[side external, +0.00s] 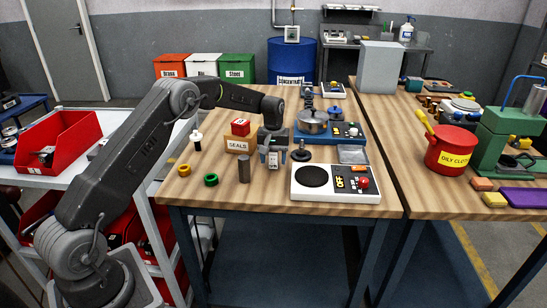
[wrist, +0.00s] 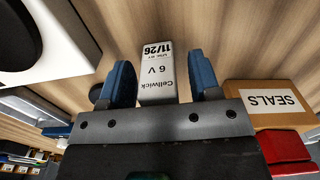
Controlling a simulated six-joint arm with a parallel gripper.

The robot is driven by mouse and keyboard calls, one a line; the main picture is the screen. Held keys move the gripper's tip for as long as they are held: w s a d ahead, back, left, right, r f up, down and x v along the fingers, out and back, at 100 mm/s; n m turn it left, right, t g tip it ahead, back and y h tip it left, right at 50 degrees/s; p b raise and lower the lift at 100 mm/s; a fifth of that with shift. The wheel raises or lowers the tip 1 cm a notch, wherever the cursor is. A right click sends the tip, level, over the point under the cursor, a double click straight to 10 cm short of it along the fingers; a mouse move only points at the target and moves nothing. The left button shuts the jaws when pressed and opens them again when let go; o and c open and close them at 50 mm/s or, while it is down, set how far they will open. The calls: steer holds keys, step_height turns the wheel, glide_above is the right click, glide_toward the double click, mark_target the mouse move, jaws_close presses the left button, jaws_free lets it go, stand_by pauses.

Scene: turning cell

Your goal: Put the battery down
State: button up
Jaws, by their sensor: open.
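The battery (side external: 273,161) is a small pale block on the wooden table, near its front edge. In the wrist view the battery (wrist: 157,55) reads "Cellwick 6 V 11/26". My gripper (side external: 272,153) points down over it. In the wrist view my gripper (wrist: 162,72) has its two blue fingers apart, one on each side of the battery. A gap shows at the right finger; the left finger is very close. The battery appears to rest on the table, though its underside is hidden.
A SEALS box (side external: 237,145) with a red box on top stands left of my gripper. A white hotplate unit (side external: 335,184) and a black knob (side external: 301,154) are at right.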

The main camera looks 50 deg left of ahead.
steer(key=shift+r, duration=0.15)
step_height(320, 180, up, 12)
steer(key=shift+r, duration=0.15)
steer(key=s+d+r+m+t, duration=0.3)
steer(key=s+d+r+m, duration=0.1)
steer(key=s+d+r, duration=1)
steer(key=s+d+f+m+t, duration=0.1)
steer(key=s+d+f+m, duration=0.1)
steer(key=s, duration=0.9)
steer(key=s+d+f+m+t, duration=0.1)
steer(key=s+d+f+m, duration=0.2)
steer(key=s, duration=0.8)
steer(key=shift+d+f+t, duration=0.2)
steer(key=shift+f+t, duration=0.1)
steer(key=shift+f, duration=0.35)
